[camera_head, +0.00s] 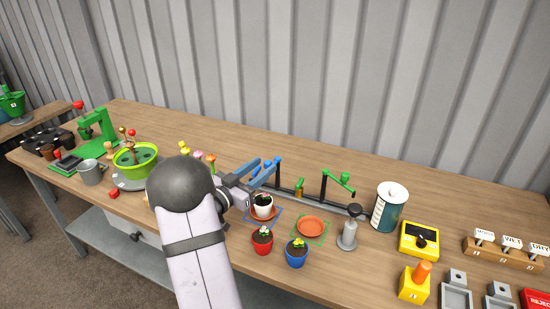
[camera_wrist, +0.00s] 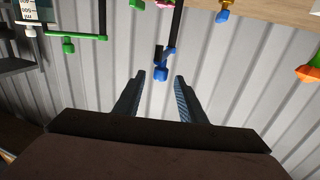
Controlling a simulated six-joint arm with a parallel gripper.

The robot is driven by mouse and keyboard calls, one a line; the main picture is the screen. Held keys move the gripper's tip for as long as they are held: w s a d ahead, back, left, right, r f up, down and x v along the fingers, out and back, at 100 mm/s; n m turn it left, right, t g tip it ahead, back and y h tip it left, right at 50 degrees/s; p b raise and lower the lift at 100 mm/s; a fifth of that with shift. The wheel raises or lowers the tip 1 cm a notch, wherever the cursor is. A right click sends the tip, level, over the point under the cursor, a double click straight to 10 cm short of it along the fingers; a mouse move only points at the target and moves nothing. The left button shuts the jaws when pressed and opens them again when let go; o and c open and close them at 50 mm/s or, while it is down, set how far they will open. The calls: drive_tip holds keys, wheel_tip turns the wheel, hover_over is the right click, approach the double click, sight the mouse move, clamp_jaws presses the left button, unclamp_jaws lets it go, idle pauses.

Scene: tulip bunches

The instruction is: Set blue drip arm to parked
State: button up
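The blue drip arm (camera_head: 278,161) sits atop a dark post at the back middle of the bench. In the wrist view its blue knob (camera_wrist: 161,74) hangs off the arm near the dark post. My gripper (camera_head: 268,169) is at the blue arm, partly covering it in the head view. In the wrist view my gripper (camera_wrist: 160,76) is open, its fingertips on either side of the blue knob. No contact is visible. A white pot (camera_head: 264,211) with a plant stands below, inside a blue outlined square. Which position the blue arm is in, I cannot tell.
A red pot (camera_head: 262,246) and a blue pot (camera_head: 297,257) stand in front. A grey stamp-like tool (camera_head: 348,235) and a canister (camera_head: 388,208) are farther right.

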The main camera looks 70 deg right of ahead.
sight(270, 161)
drive_tip(key=shift+p+x, duration=0.8)
drive_tip(key=shift+x, duration=2.85)
drive_tip(key=shift+c, duration=0.6)
clamp_jaws()
